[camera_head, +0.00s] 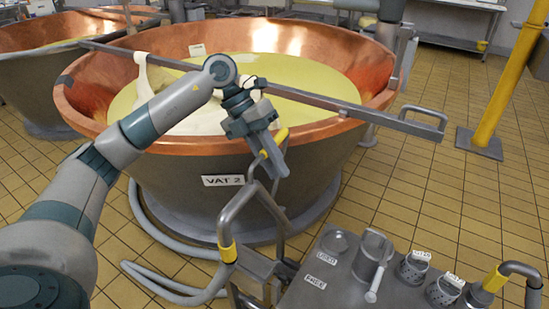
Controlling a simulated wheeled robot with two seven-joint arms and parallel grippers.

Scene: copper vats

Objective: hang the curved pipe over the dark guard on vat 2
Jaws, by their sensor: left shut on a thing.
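Vat 2 (300,150) is the wide copper vat with a pale yellow filling, in the middle of the head view. The pipe bends below the gripper, with a yellow band lower left. My gripper hides part of the pipe. My right gripper is not in view.
A long metal bar (400,122) lies across the vat, with a white cloth (145,80) over its left part. A grey hose (165,285) lies on the floor. A metal cart (345,285) with a jug (372,258) and perforated cups stands at front right. A yellow post (510,75) stands right.

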